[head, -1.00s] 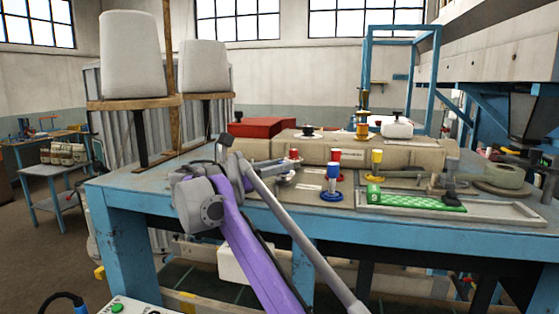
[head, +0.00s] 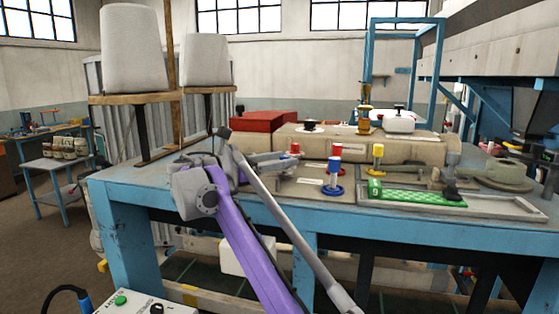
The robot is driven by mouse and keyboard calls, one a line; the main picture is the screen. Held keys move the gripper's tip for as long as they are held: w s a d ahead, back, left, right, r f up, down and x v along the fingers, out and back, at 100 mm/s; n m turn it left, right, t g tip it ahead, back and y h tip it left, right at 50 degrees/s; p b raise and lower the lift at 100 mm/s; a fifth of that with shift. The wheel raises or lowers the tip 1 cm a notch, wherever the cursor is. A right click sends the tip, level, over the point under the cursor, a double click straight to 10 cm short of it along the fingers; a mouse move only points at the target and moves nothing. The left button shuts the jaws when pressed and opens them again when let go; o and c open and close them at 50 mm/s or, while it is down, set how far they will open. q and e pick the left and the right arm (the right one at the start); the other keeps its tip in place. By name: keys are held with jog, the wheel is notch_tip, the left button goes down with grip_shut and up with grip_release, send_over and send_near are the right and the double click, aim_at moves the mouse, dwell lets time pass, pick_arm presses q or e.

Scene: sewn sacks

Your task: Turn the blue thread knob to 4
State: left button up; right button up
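The blue thread knob is the blue-capped post (head: 335,165) with a round blue base, upright on the blue workbench (head: 330,208) in the middle of the head view. A red-capped post (head: 295,150) stands to its left and a yellow-capped one (head: 377,157) to its right. The dial numbers are too small to read. My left gripper is not in view.
A beige machine body (head: 400,148) lies behind the posts. A green piece (head: 415,195) lies in a tray at the right. A red box (head: 262,121) and two white thread cones (head: 133,48) stand at the back left.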

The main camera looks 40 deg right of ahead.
jog(key=shift+a, duration=0.1)
jog(key=a, duration=0.7)
jog(key=w+a, duration=0.1)
jog(key=a, duration=0.2)
jog(key=shift+a, duration=0.3)
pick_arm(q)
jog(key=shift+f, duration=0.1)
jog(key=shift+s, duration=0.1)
pick_arm(e)
jog(key=shift+s, duration=0.1)
